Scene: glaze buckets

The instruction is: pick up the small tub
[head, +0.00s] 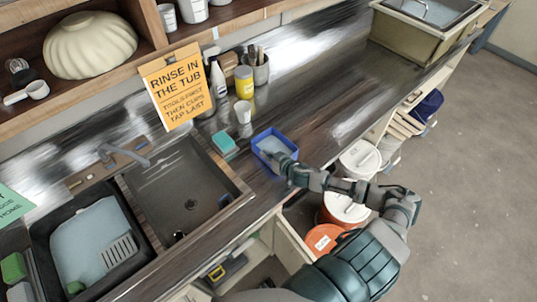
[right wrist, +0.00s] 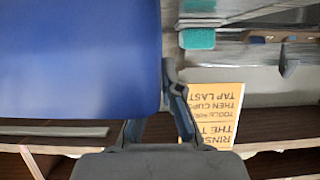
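The small tub (head: 273,135) is blue with a pale blue inside. In the head view it is at the front edge of the counter, right of the sink; I cannot tell whether it touches the counter. My right gripper (head: 285,168) is at its near right corner. In the right wrist view the tub (right wrist: 80,60) fills the upper left, close to the camera. The right gripper's fingers (right wrist: 161,85) close in on its wall: one finger lies along the outer edge and the other is mostly hidden behind the tub. My left gripper is not in view.
A sink (head: 185,190) and a teal sponge (head: 223,142) are left of the tub. A white cup (head: 243,112), a yellow container (head: 244,82) and an orange sign (head: 176,87) stand behind. Lidded buckets (head: 360,160) are below the counter.

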